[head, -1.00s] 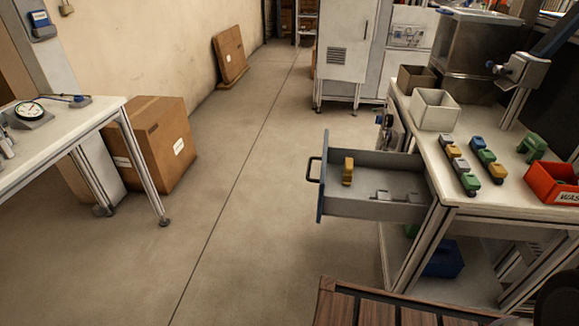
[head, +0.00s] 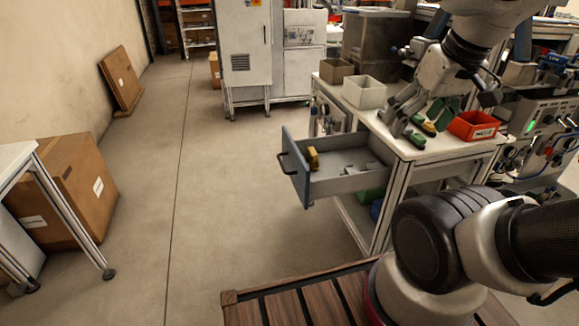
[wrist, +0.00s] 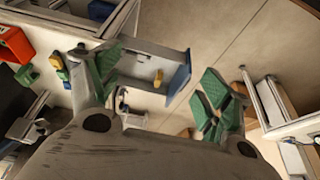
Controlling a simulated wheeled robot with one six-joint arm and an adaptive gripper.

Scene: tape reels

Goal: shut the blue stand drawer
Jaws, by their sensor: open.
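The blue stand drawer (head: 312,188) is pulled far out from the left side of the white-topped stand. Its blue front panel carries a dark handle (head: 285,163) and faces left. A yellow block (head: 313,158) and some grey pieces lie inside. My gripper (head: 408,115) is above the stand's top, right of and above the drawer, apart from it. In the wrist view, my gripper (wrist: 158,92) shows its green-padded fingers spread wide with nothing between them. The open drawer (wrist: 140,65) shows beyond and between the fingers, its blue front toward the right.
On the stand top (head: 405,150) are a white bin (head: 364,92), a brown bin (head: 336,71) and a red bin (head: 473,126). Cardboard boxes (head: 75,190) and a white table (head: 14,160) stand at left. The floor left of the drawer is clear.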

